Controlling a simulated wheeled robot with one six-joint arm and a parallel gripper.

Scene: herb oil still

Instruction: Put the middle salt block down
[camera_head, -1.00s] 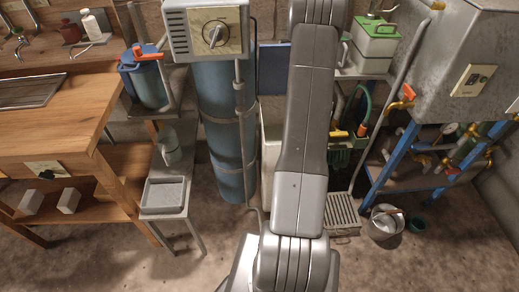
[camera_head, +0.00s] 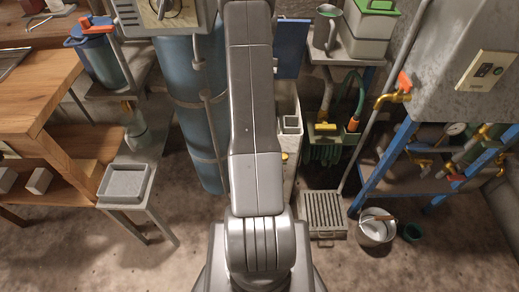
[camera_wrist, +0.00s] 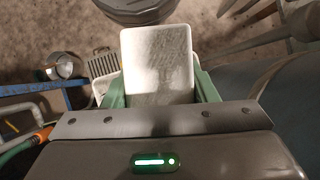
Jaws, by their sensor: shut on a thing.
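My gripper (camera_wrist: 160,88) shows in the wrist view with its green fingers on either side of a whitish salt block (camera_wrist: 158,62). It is shut on that block, which sticks out past the fingers. In the head view my arm hides the gripper and the held block. Two more pale blocks, one at the left edge (camera_head: 8,180) and one beside it (camera_head: 40,181), sit apart on the wooden bench's lower shelf (camera_head: 75,182). I cannot tell from the pictures which block is the middle one.
A shallow grey tray (camera_head: 124,183) stands on a low stand at left. A blue cylinder (camera_head: 192,115) stands left of my arm. A floor grate (camera_head: 324,214) and metal bucket (camera_head: 376,230) lie at right. Bare floor shows in front of the low stand.

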